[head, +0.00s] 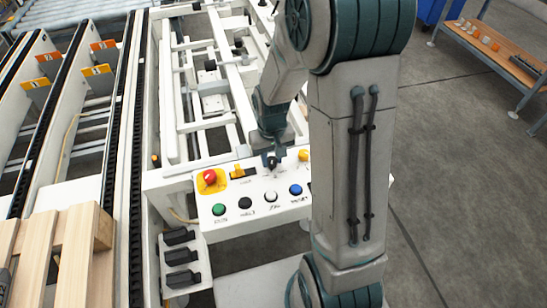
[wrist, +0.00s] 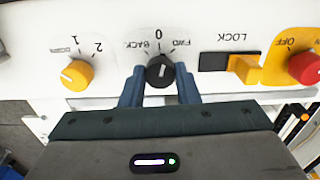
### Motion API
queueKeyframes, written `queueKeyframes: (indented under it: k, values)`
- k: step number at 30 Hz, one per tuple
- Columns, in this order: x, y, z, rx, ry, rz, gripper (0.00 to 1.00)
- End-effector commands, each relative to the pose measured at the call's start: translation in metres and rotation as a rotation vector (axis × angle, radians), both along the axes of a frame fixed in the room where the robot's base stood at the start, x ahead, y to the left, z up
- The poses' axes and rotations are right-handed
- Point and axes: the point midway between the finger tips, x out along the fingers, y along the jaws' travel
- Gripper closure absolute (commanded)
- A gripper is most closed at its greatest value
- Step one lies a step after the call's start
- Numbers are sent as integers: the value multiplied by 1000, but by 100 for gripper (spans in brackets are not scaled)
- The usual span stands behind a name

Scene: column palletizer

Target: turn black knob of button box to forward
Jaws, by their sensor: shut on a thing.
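The button box (head: 285,178) is a white panel below the machine frame in the head view. Its face (wrist: 115,30) fills the top of the wrist view, with the lettering upside down. The black knob (wrist: 160,71) sits between the BACK and FWD labels, below the 0. Its white mark points up, roughly toward 0. My gripper (wrist: 160,88) is shut on the black knob, one blue finger on each side. In the head view my gripper (head: 272,160) is at the panel's upper middle and largely hides the knob.
A yellow knob (wrist: 76,74), a yellow lock slider (wrist: 243,69) and a red stop button (wrist: 305,68) flank the knob. Green (head: 218,209), black, white and blue (head: 295,189) buttons line the panel's near edge. A wooden pallet (head: 60,245) lies at lower left.

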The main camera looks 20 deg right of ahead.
Motion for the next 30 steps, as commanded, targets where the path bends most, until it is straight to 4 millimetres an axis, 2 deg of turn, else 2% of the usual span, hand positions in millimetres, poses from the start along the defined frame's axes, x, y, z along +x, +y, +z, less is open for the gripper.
queueKeyframes:
  k: [15, 30]
  values:
    - [1, 1, 1, 0, -3, -388, 94]
    - [1, 1, 1, 1, -3, -507, 94]
